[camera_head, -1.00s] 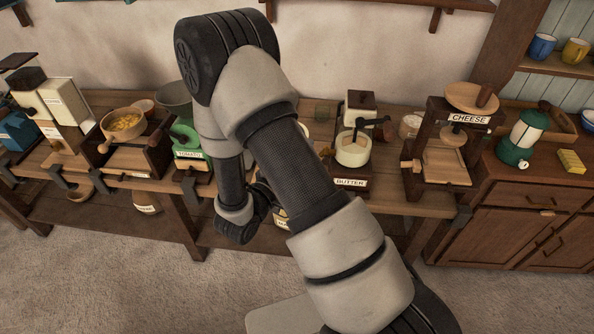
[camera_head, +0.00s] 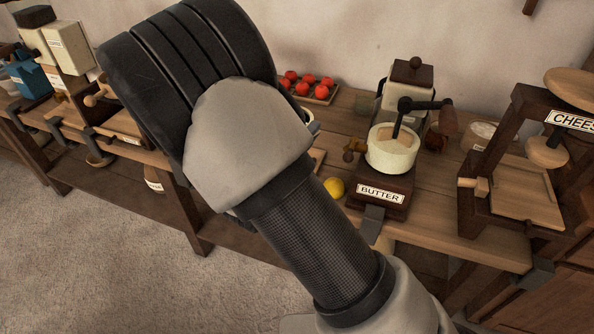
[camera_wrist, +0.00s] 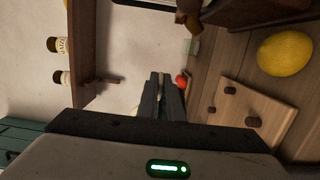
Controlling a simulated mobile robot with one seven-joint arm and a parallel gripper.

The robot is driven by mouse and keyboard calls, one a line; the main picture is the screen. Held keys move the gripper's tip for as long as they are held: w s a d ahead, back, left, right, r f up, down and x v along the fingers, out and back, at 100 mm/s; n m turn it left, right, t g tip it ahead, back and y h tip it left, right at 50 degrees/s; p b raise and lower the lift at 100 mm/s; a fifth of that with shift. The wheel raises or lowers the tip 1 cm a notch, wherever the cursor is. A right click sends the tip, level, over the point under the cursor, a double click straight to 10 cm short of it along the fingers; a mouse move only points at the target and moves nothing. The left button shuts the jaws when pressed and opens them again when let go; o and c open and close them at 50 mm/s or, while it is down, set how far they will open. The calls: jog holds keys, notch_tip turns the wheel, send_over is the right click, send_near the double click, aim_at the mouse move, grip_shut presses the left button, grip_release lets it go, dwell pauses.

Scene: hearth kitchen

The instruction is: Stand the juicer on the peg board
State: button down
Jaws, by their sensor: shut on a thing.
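The peg board (camera_wrist: 262,100), a pale wooden board with 3 dark pegs standing up from it, lies on the bench at the right of the wrist view. Its pegs are bare. My gripper (camera_wrist: 160,85) is at the middle of the wrist view, left of the board, its dark fingers shut on a narrow pale thing that I take for the juicer. Only a sliver of it shows between the fingers, so its shape and tilt cannot be told. In the head view my own arm hides the gripper and most of the board.
A lemon (camera_wrist: 285,53) lies beside the board. A tray of tomatoes (camera_head: 311,92) stands at the back of the bench. The butter churn (camera_head: 392,150) and the cheese press (camera_head: 520,165) stand to the right. A wall shelf with jars (camera_wrist: 84,50) shows in the wrist view.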

jog(key=shift+w+a+f, duration=0.15)
jog(key=shift+a+f, duration=0.05)
jog(key=shift+f, duration=0.3)
notch_tip(320, 180, down, 9)
jog(key=shift+f+b, duration=0.15)
jog(key=shift+b, duration=0.95)
jog(key=shift+f, duration=0.2)
jog(key=c, duration=1.9)
grip_release()
